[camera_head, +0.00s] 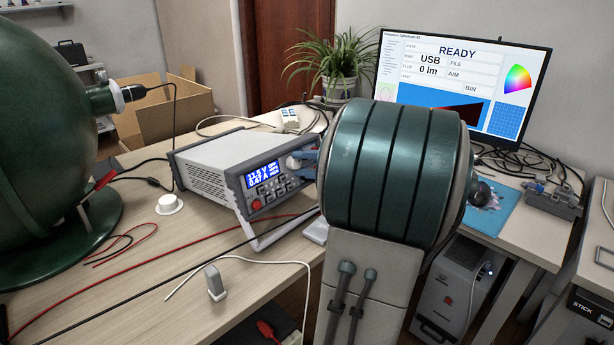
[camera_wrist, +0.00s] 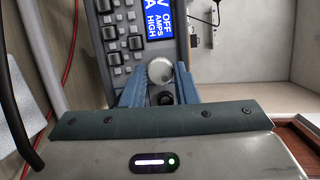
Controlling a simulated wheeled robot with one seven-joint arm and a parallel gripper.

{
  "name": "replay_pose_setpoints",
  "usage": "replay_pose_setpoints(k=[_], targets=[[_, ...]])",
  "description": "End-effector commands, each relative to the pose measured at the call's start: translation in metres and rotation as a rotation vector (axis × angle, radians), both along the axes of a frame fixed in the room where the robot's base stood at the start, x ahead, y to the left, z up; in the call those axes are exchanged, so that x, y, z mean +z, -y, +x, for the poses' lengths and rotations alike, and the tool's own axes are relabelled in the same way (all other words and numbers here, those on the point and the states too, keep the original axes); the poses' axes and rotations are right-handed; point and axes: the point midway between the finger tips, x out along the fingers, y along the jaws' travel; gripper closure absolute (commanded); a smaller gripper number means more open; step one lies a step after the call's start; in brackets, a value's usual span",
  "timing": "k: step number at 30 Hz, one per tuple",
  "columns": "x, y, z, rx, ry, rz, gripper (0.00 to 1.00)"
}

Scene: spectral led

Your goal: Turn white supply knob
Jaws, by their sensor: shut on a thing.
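The grey power supply (camera_head: 215,170) stands on the wooden desk, its front panel facing right, with a lit blue display (camera_head: 263,175), buttons and a red knob. In the wrist view its display (camera_wrist: 158,20) shows OFF, AMPS and HIGH. The white supply knob (camera_wrist: 160,70) is at the panel's edge, between the tips of my blue gripper fingers (camera_wrist: 160,80). My gripper is shut on the knob. In the head view, my gripper (camera_head: 303,162) reaches the panel's right end, and my green arm hides part of that area. The knob (camera_head: 293,162) shows only partly there.
A large green sphere (camera_head: 40,120) stands at left, beside a white round piece (camera_head: 170,204). Red and black cables cross the desk (camera_head: 130,285) in front of the supply. A monitor (camera_head: 465,80) reading READY and a potted plant (camera_head: 340,60) stand behind my arm.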

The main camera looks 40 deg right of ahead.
Motion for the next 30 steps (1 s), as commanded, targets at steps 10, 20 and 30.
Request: replay_pose_setpoints(k=[10, 20, 30], targets=[[-0.0005, 0.0002, 0.0003, 0.032, 0.020, -0.154, 0.96], [0.0012, 0.0004, 0.0000, 0.038, 0.024, -0.186, 0.96], [0.0013, 0.0004, 0.0000, 0.037, 0.023, -0.185, 0.54]])
